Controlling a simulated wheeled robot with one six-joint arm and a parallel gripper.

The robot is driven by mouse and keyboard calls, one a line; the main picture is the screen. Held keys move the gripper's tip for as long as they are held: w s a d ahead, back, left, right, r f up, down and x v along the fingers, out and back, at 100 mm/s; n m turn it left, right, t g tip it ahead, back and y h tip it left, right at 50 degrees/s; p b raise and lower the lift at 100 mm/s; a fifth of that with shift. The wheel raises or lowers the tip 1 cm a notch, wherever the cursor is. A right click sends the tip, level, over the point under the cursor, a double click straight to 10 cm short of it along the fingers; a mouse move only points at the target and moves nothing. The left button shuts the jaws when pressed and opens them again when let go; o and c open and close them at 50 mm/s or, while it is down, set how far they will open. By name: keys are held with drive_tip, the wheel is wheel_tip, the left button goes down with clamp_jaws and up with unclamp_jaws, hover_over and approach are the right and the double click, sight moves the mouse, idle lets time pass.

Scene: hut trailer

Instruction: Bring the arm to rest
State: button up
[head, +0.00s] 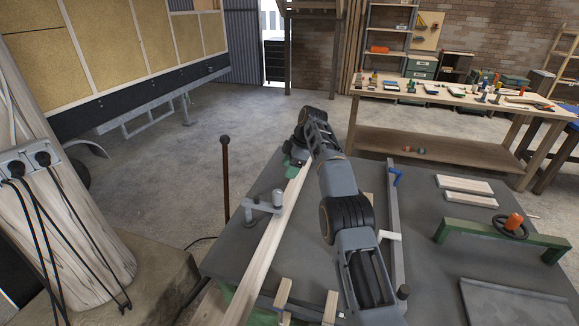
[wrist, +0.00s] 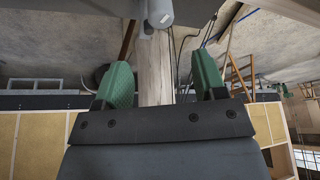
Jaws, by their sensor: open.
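My arm reaches forward over the grey workbench (head: 235,250) in the head view. My gripper (head: 291,165) is at its far end, with green fingers pointing down near the far part of a long pale wooden beam (head: 268,243). In the wrist view my gripper (wrist: 160,75) is open, its two green fingers wide apart. I cannot tell whether the fingers touch the beam.
Right of my arm are a metal rail (head: 394,220), two pale blocks (head: 465,190) and a green frame (head: 500,233) with an orange-handled wheel. A tool-covered table (head: 455,95) stands behind.

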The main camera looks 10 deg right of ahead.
drive_tip(key=s+d+f+m+h, duration=0.2)
drive_tip(key=s+d+f+m, duration=0.3)
drive_tip(key=m, duration=0.6)
drive_tip(key=s+d+r+m+t+h, duration=0.1)
drive_tip(key=s+r+m, duration=0.1)
drive_tip(key=s, duration=0.9)
drive_tip(key=s+d+r+m+t, duration=0.1)
drive_tip(key=s+r+m+t, duration=0.1)
drive_tip(key=s, duration=0.8)
drive_tip(key=s+d+r+m+t+h, duration=0.1)
drive_tip(key=s+d+r+m, duration=0.1)
drive_tip(key=s, duration=0.9)
drive_tip(key=shift+s+r+m+t+h, duration=0.35)
drive_tip(key=shift+r+m, duration=0.25)
drive_tip(key=shift+m, duration=0.2)
drive_tip(key=shift+d, duration=0.1)
drive_tip(key=shift+c, duration=0.4)
